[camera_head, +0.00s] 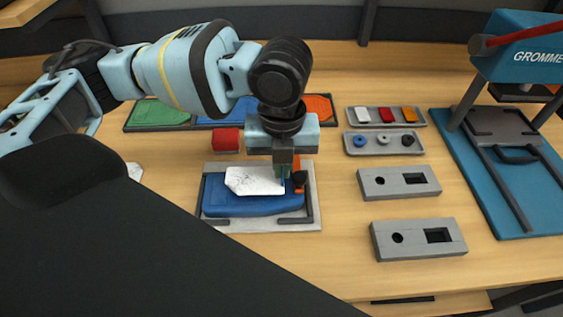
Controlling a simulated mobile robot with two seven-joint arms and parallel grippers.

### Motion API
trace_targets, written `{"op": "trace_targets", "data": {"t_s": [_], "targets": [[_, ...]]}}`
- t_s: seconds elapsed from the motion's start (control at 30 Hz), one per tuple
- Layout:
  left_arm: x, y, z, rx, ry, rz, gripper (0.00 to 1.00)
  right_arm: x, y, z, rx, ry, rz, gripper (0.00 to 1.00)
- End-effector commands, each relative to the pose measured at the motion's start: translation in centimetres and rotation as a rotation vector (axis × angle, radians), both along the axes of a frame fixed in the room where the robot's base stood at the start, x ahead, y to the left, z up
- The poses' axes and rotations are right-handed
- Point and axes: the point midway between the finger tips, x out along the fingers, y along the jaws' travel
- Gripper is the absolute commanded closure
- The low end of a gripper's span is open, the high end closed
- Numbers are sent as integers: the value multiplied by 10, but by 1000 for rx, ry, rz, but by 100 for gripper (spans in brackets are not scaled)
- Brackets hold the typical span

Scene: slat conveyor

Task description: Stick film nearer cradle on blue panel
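A blue panel (250,206) lies in a pale grey cradle (262,226) with dark corner rails, at the middle of the table. A whitish film (252,181) with dark marks is over the panel's far part; I cannot tell whether it touches the panel. My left gripper (284,173) points down at the film's right end, its fingers close together and seemingly shut on that edge. Another whitish piece (135,171), perhaps a film, shows at the left, mostly hidden by a dark shape. My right gripper is not in view.
A red block (226,140) and an orange-black item (299,180) are close to the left gripper. Trays of small coloured parts (386,106) and two grey plates with holes (372,185) stand right. A blue grommet press (530,50) is far right.

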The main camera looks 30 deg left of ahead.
Motion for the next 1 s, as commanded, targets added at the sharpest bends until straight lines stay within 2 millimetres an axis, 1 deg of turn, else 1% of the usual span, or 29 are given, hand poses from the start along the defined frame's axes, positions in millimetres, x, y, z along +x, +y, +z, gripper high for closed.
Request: {"op": "trace_targets", "data": {"t_s": [0.37, 0.57, 0.8, 1.0], "targets": [[0, 0, 0, 0, 0, 0, 100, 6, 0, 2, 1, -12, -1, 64], [0, 0, -6, 0, 2, 0, 100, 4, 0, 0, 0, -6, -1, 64], [0, 0, -15, -1, 1, 0, 100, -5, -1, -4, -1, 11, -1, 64], [0, 0, -18, 0, 0, 0, 100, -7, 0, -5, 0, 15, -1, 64]]}}
